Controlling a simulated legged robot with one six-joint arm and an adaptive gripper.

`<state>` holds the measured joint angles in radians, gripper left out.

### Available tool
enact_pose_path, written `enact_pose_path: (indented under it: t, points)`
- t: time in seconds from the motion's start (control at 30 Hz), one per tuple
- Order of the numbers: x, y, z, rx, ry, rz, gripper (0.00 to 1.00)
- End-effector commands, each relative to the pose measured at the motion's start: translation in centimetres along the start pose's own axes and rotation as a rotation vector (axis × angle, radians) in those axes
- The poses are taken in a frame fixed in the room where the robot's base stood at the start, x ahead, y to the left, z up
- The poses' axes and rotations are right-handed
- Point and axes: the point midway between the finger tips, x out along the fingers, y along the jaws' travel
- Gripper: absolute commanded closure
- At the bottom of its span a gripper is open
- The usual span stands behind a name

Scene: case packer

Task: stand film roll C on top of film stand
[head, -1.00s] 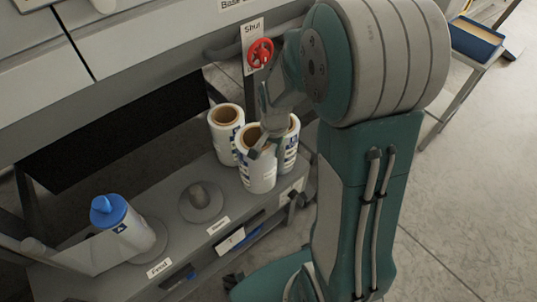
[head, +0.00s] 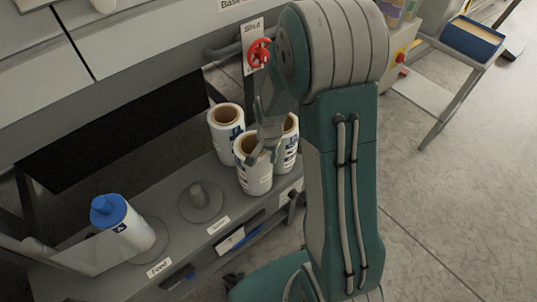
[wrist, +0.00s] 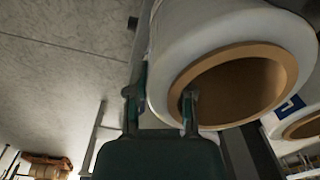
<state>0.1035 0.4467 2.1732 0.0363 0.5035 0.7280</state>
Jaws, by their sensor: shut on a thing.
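My gripper (head: 263,152) is shut on the rim of the front white film roll (head: 254,180), one finger inside its brown core and one outside the wall. The roll is upright with its open core facing up; it fills the top of the wrist view (wrist: 195,45). I cannot read its letter or tell whether it touches the shelf. A grey disc with a rounded peg, likely the film stand (head: 201,213), is bare and lies to the left of the roll.
Two other white rolls stand close by, one behind left (head: 222,140) and one behind right (head: 291,145). A red handwheel (head: 259,53) is above the rolls.

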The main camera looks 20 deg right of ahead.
Motion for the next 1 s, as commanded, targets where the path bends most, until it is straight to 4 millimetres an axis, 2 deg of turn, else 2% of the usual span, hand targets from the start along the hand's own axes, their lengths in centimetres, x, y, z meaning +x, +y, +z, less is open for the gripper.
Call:
enact_pose_path:
  t: [0.03, 0.1, 0.43, 0.57, 0.67, 1.0]
  points:
    - [0.1, 0.0, 0.0, 0.000, 0.000, 0.000, 0.60]
    - [0.1, 0.0, 0.0, 0.000, 0.000, 0.000, 0.35]
    - [0.1, 0.0, 0.0, 0.000, -0.001, 0.001, 0.35]
    - [-0.6, 0.0, 0.0, 0.000, 0.001, 0.000, 0.35]
    - [-2.1, -0.1, -0.1, 0.000, 0.003, -0.002, 0.35]
    - [-9.1, -0.1, -0.1, 0.000, 0.003, -0.003, 0.35]
